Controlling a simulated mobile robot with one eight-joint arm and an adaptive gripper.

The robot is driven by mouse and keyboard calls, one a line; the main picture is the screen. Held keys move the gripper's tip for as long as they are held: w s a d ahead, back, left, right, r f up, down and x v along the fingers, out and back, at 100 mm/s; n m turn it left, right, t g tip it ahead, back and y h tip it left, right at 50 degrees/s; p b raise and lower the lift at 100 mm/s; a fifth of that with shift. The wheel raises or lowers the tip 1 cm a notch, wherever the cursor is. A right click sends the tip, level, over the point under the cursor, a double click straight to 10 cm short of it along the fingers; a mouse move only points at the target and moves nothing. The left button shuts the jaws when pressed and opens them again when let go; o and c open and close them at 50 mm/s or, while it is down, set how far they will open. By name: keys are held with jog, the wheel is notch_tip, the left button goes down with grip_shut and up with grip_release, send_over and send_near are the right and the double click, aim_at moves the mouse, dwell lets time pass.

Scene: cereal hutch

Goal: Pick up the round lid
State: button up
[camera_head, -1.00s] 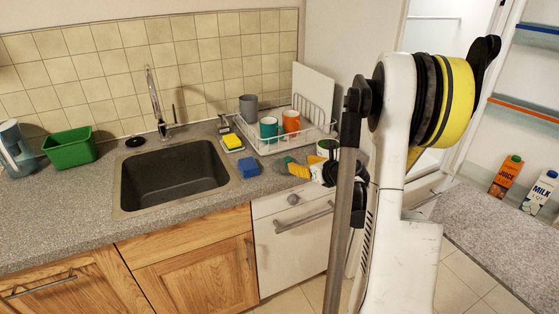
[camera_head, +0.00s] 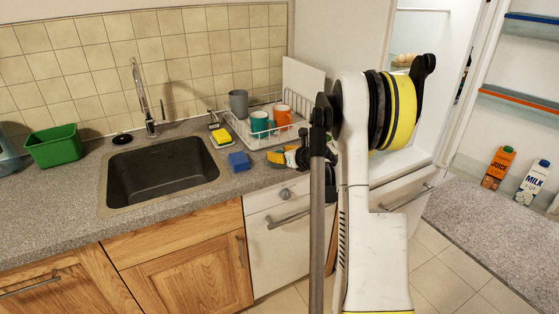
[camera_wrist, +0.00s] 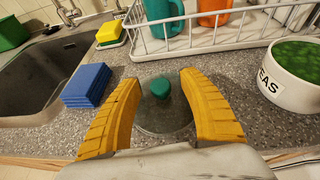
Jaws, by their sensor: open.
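The round lid (camera_wrist: 142,118) is clear with a green knob (camera_wrist: 160,88). It lies on the speckled grey counter in front of the dish rack, in the wrist view. My gripper (camera_wrist: 159,80) is open, with its yellow fingers on the left and right of the lid's knob. The knob shows between the fingertips with a gap on each side. My fingers and palm hide parts of the lid's rim. In the head view my gripper (camera_head: 283,156) is low over the counter by the rack, and the arm partly covers that area.
A blue sponge block (camera_wrist: 87,85) lies left of the lid. The white dish rack (camera_wrist: 205,45) with teal and orange mugs is just behind. The sink (camera_head: 160,178) is further left.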

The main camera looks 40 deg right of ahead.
grip_shut()
jog(key=shift+r, duration=0.15)
